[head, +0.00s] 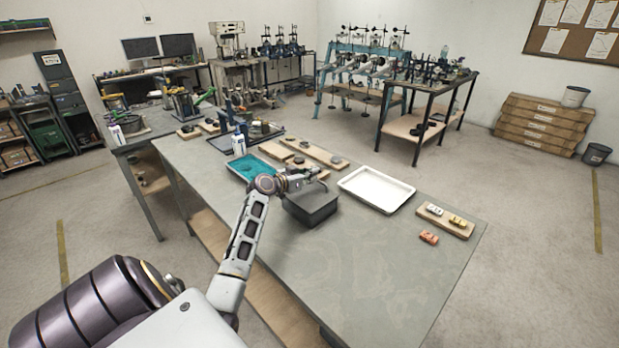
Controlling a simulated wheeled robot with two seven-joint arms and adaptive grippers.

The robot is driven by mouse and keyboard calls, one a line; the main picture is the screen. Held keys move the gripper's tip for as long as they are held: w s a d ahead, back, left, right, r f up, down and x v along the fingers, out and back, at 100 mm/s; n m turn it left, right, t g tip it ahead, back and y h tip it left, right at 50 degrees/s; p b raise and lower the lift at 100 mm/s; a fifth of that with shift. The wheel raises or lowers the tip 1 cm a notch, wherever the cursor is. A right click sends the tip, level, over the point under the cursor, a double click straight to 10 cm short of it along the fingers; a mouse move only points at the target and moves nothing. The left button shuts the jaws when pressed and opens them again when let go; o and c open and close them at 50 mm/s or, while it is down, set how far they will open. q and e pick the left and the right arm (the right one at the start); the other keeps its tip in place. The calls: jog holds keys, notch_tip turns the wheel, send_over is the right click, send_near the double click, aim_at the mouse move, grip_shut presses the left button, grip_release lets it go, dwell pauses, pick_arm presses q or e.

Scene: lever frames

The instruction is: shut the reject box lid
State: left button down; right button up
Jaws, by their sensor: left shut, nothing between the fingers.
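The reject box (311,211) is a small dark grey box on the workbench (375,268), near the middle of the head view. Its top looks flat and level, with no lid standing up that I can make out. My left arm comes in from the lower left, and my left gripper (311,176) is shut and empty at the box's far upper edge. The gripper and wrist hide part of that edge, and I cannot tell whether the fingers touch the lid. My right gripper is out of the picture.
A white tray (377,206) lies right of the box. A teal tray (247,168) lies behind my wrist. A wooden board (432,222) with small toy cars and a loose orange car (428,237) are at the right. The bench's near side is clear.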

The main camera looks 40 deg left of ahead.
pick_arm(q)
jog(key=shift+s+r, duration=0.1)
jog(key=shift+r, duration=0.3)
jog(key=shift+s+a, duration=0.15)
jog(key=shift+s, duration=0.8)
jog(key=shift+s+r, duration=0.15)
jog(key=shift+s, duration=0.15)
jog(key=shift+b+v, duration=0.3)
jog(key=shift+v, duration=0.55)
jog(key=b+v, duration=0.1)
jog(key=v, duration=0.5)
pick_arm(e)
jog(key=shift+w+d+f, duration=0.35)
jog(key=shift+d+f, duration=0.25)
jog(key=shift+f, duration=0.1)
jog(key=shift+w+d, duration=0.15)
pick_arm(q)
jog(key=shift+r, duration=0.1)
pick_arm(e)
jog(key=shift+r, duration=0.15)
